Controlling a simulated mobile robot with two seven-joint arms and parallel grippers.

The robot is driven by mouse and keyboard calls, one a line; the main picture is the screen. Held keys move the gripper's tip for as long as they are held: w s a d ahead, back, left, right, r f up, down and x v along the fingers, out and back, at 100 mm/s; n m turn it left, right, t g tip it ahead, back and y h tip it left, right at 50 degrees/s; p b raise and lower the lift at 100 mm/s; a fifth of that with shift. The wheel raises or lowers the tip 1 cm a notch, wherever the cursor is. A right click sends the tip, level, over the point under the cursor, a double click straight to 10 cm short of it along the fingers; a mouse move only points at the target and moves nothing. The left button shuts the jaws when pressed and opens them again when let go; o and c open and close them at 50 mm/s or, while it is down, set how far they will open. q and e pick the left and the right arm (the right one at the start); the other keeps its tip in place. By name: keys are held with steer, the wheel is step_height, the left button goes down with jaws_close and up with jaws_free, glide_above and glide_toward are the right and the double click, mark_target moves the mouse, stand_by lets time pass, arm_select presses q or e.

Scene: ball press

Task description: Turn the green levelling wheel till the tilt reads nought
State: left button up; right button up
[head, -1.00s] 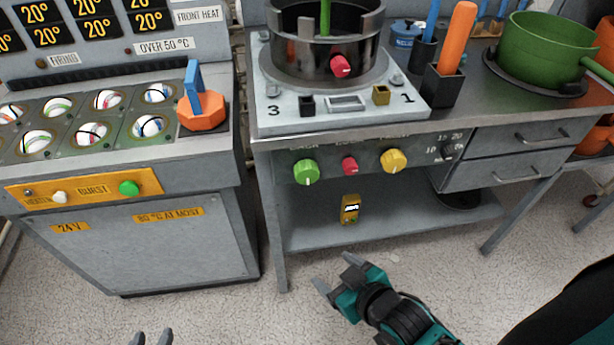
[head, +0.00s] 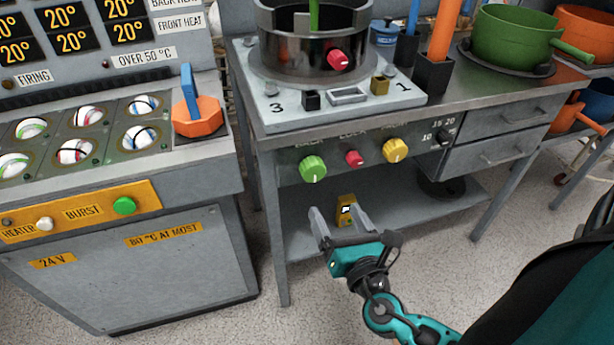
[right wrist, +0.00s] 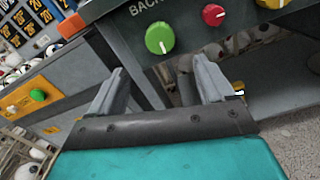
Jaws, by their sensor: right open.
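The green levelling wheel (head: 313,168) is a round knob with a white mark, on the front panel of the press bench under the label BACK. It also shows in the right wrist view (right wrist: 160,38), above and beyond the fingers. My right gripper (head: 340,217) is open and empty, below the green wheel and in front of the lower shelf, apart from the wheel. Its two fingers show in the right wrist view (right wrist: 158,88). A yellow handheld device with a small display (head: 346,210) stands on the lower shelf, partly behind the right fingers; its reading is too small to tell. My left gripper is out of view.
A red lock knob (head: 354,158) and a yellow wheel (head: 396,150) sit right of the green wheel. The press pot (head: 277,51) stands on the bench top. The heater cabinet (head: 130,262) stands close on the left. The floor in front is clear.

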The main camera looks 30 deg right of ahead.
mark_target(315, 173)
steer(key=p+x, duration=0.1)
steer(key=x, duration=1.2)
steer(key=shift+a+r, duration=0.1)
steer(key=shift+c, duration=0.2)
steer(key=c, duration=0.9)
